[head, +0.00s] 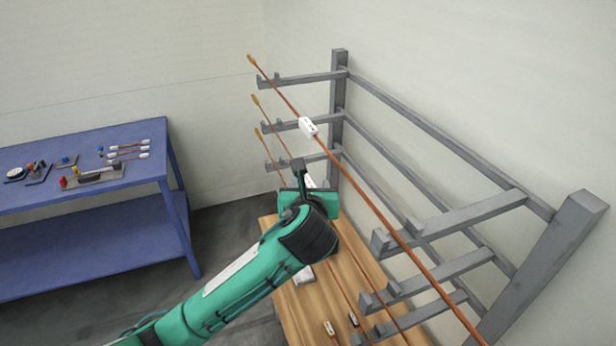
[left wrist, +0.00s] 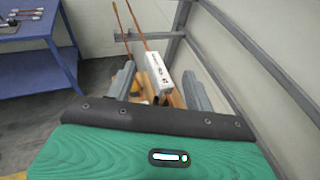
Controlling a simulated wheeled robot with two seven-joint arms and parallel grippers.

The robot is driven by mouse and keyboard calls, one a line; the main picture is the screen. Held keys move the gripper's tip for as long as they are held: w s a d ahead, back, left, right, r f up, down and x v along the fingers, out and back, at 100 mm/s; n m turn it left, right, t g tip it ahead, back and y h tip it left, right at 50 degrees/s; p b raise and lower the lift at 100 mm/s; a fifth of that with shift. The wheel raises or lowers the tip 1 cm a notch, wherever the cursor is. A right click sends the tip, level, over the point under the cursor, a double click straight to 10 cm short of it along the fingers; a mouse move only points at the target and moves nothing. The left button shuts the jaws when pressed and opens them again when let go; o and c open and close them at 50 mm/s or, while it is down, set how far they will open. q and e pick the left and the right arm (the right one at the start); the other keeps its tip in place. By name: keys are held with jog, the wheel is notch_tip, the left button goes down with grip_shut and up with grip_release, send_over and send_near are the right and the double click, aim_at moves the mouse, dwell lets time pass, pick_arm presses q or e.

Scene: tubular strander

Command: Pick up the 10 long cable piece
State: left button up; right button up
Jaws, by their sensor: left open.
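Several long copper-coloured cable pieces lie along a grey wall rack on stacked arms. The top cable (head: 383,220) carries a white label (head: 308,127). A middle cable (head: 270,117) and a lower cable (head: 268,146) run below it, partly hidden by my left arm. I cannot read which one is the 10 piece. My left gripper (head: 303,178) is at the rack below the top cable. In the left wrist view the open left gripper (left wrist: 158,90) has a finger on either side of a white-labelled cable (left wrist: 141,30); contact cannot be told. My right gripper is out of view.
The grey rack (head: 450,215) stands along the right wall, its arms jutting out near my gripper. A wooden table (head: 345,275) lies beneath. A blue bench (head: 100,190) at the left holds small parts and short cable pieces (head: 128,155). Floor is clear between.

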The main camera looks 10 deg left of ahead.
pick_arm(q)
jog(key=shift+w+f, duration=0.2)
jog(key=shift+w, duration=0.25)
jog(key=c, duration=1.1)
jog(key=shift+c, duration=0.2)
jog(key=shift+w+a+r, duration=0.1)
